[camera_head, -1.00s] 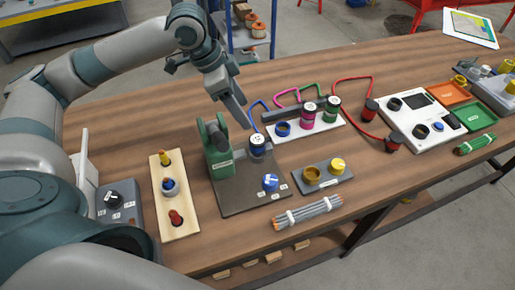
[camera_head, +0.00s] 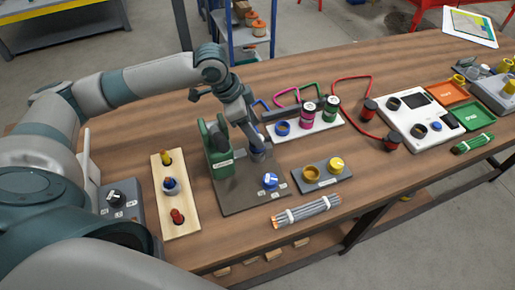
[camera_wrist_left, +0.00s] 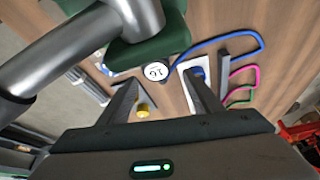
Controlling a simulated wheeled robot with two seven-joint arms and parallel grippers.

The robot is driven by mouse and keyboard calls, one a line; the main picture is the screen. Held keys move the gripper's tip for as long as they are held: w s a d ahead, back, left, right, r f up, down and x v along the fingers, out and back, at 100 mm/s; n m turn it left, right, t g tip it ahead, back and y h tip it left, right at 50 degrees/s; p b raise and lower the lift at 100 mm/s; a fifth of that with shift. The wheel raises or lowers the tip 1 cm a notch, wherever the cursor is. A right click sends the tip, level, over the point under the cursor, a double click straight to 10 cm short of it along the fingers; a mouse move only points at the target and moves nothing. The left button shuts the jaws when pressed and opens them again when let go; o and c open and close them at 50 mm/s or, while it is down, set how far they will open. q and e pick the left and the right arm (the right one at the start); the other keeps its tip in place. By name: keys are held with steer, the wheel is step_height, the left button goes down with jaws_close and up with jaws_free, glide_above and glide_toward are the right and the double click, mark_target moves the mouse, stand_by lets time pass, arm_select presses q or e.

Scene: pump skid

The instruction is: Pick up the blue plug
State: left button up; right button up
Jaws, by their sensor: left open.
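The blue plug (camera_head: 258,156) stands on the dark base plate beside the green pump, with my left gripper (camera_head: 256,142) right over it and partly covering it. In the left wrist view the blue plug (camera_wrist_left: 157,72) shows its white round top marked 16, with a blue cable leading off to the right. The open fingers of my left gripper (camera_wrist_left: 160,82) lie either side of the plug in that view; I cannot tell whether they touch it. My right gripper is in neither view.
The green pump (camera_head: 217,150) stands close left of the plug. A blue knob (camera_head: 270,181) sits in front on the base plate (camera_head: 236,196). A white strip (camera_head: 312,128) holds a blue-ringed socket and the pink and green plugs behind right.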

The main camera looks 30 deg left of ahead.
arm_select(q)
steer(key=shift+s+f, duration=0.15)
steer(key=shift+f, duration=0.4)
steer(key=f, duration=0.1)
steer(key=f+p, duration=0.1)
steer(key=f, duration=0.1)
steer(key=shift+s+d, duration=0.1)
steer(key=shift+d, duration=0.1)
steer(key=shift+d+f, duration=0.1)
steer(key=shift+f, duration=0.3)
steer(key=shift+f+p, duration=0.2)
steer(key=shift+p, duration=0.1)
steer(key=shift+w, duration=0.2)
steer(key=c, duration=1.4)
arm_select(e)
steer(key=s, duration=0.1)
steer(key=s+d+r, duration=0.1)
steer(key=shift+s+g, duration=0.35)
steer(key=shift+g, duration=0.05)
arm_select(q)
steer(key=shift+o, duration=0.2)
